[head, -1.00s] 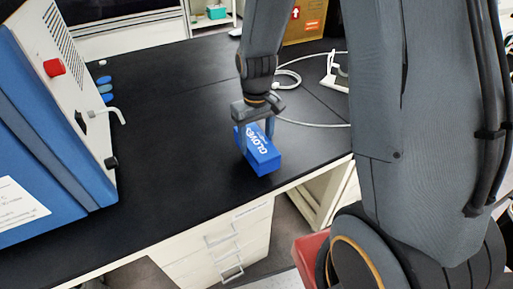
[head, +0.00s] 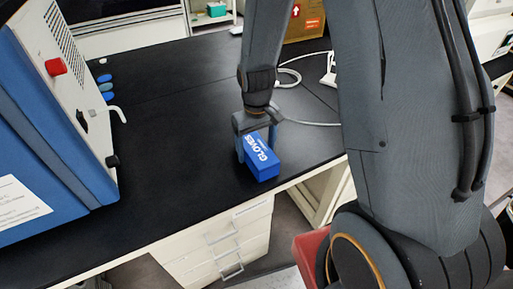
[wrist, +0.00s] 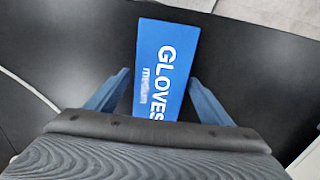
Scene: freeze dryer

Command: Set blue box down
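The blue box (head: 262,162), lettered "GLOVES" in white, appears to rest on the black bench top (head: 165,150), close to its front edge. In the wrist view the box (wrist: 165,65) lies lengthwise between the fingers, with its lettered face up. My gripper (head: 257,145) is over the box, pointing down, with one blue finger on each side. In the wrist view my gripper (wrist: 158,85) is open: a dark gap shows between the left finger and the box. The right finger is very near or touching the box's right edge. The box's near end is hidden behind the gripper body.
A blue and white machine (head: 60,110) with a red knob stands on the left of the bench. A white cable (head: 305,122) and a cardboard box (head: 305,25) are at the back right. White drawers (head: 215,245) are below the front edge. The bench middle is clear.

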